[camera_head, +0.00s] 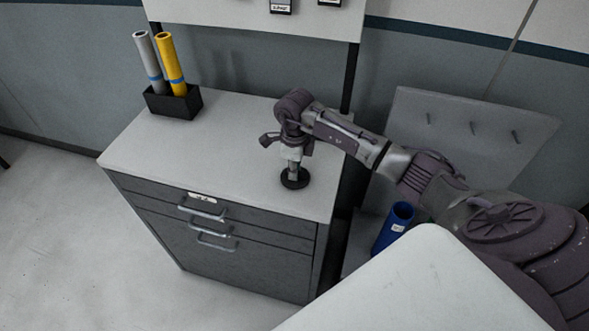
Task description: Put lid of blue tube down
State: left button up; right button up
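The blue tube (393,228) stands tilted at the right of the cabinet, and its top end looks open. A dark round disc, which looks like the lid (301,183), is at the right part of the cabinet's white top (226,150). My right gripper (294,176) points down onto the middle of this disc. Its fingers look close together and shut on the disc's middle. I cannot tell whether the disc rests fully on the surface. The gripper hides part of the disc. My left gripper is not in view.
A black holder (173,104) with a grey tube (149,61) and a yellow tube (169,62) stands at the cabinet top's back left. The top between it and the disc is clear. A pegged panel (455,130) is at the right. A white surface (425,290) fills the front right.

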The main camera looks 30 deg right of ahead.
jog(key=shift+o, duration=1.2)
notch_tip(320, 180, up, 12)
jog(key=b, duration=0.3)
jog(key=shift+r, duration=0.15)
